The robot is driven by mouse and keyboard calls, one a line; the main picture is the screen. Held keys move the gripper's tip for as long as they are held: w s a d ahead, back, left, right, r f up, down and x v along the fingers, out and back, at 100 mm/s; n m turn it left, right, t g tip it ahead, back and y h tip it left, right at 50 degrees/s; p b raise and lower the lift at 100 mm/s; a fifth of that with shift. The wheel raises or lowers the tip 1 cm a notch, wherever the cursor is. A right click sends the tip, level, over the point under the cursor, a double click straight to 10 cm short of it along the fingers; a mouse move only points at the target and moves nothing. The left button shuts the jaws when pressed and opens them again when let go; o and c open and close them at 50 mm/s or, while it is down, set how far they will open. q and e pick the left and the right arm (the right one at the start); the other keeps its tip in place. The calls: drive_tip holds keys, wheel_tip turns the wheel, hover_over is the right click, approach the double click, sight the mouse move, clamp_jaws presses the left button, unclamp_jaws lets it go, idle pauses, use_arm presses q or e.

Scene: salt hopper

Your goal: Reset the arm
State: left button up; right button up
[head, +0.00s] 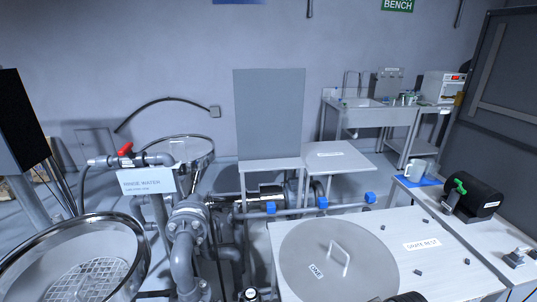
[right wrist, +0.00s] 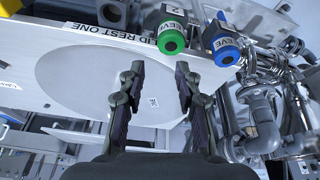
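My right gripper (right wrist: 159,68) is open in the right wrist view, its two dark fingers apart with nothing between them. Behind the fingers is a pale round disc (right wrist: 80,80) on a white surface. A label reading "LID REST ONE" runs above it. My left gripper is in neither view.
In the head view, a round grey lid (head: 325,268) with a handle lies on a white bench. Pipework with a red-handled valve (head: 125,149) and a round sieve (head: 95,280) stand left. A black cylinder (head: 474,197) and a mug (head: 420,170) are on the right bench. A sink (head: 365,112) stands behind.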

drive_tip(key=s+m+h, duration=0.2)
drive_tip(key=s+m, duration=0.1)
drive_tip(key=s, duration=0.7)
wheel_tip(320, 180, down, 25)
drive_tip(key=s+d+g, duration=0.1)
drive_tip(key=s+d, duration=0.1)
drive_tip(key=s+d+f+g, duration=0.1)
drive_tip(key=s+f, duration=1.6)
drive_tip(key=s, duration=0.2)
drive_tip(key=shift+d+f+m, duration=0.25)
drive_tip(key=shift+d+m, duration=0.05)
drive_tip(key=shift+m, duration=0.1)
